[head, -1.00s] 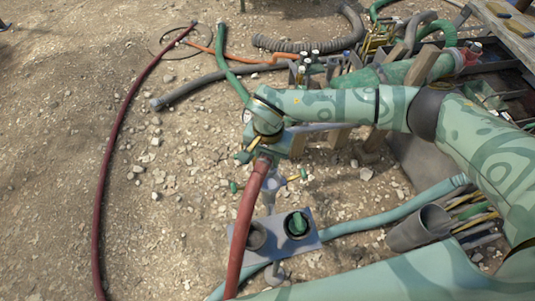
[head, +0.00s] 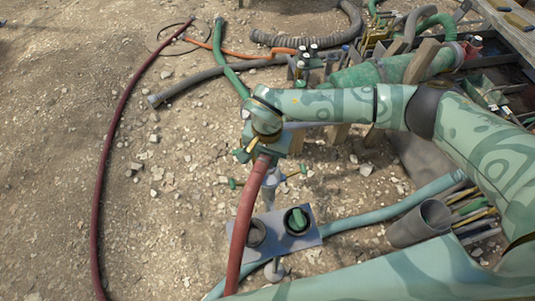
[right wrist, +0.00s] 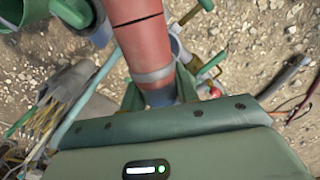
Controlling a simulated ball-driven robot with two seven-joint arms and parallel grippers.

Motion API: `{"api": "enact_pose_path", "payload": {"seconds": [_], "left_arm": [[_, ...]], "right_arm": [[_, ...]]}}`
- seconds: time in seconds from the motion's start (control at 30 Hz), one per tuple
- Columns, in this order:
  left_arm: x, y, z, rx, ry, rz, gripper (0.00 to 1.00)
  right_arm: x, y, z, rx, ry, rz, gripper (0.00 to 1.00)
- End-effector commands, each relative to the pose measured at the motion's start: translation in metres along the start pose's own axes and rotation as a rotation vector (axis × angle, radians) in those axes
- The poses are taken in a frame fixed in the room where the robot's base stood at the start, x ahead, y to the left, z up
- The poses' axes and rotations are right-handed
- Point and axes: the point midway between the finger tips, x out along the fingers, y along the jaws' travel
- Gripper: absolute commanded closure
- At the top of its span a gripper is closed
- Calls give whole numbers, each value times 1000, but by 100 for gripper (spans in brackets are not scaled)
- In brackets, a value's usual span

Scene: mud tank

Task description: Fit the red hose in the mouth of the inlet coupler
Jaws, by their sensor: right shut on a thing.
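My right gripper (head: 266,152) is shut on the red hose (head: 246,215) close to its end, and the hose hangs down to the bottom edge of the head view. In the right wrist view the red hose (right wrist: 140,35) has a grey band and a grey end between the fingers. A grey upright coupler (head: 271,190) with side levers, apparently the inlet coupler, stands just behind and below the gripper. It shows partly behind the hose in the right wrist view (right wrist: 177,45). The hose hides much of it, and I cannot tell whether they touch. My left gripper is not in view.
A grey plate (head: 314,240) with two round fittings, one holding a green part, lies below the coupler. A teal hose (head: 400,207) and a grey tube (head: 420,226) lie to the right. A dark red hose (head: 103,165) runs along the left over open ground.

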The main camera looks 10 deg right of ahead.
Motion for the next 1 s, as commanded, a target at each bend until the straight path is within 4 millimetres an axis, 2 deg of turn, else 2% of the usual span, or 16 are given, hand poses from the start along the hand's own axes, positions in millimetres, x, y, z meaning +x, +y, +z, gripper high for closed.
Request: {"api": "enact_pose_path", "payload": {"seconds": [0.17, 0.57, 1.0], "left_arm": [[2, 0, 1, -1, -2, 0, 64], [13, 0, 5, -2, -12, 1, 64], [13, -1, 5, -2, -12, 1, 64]], "right_arm": [[4, 0, 0, 0, 0, -1, 100], [29, -1, -1, 0, 0, -1, 100], [30, 0, -1, 0, 1, -2, 100]]}}
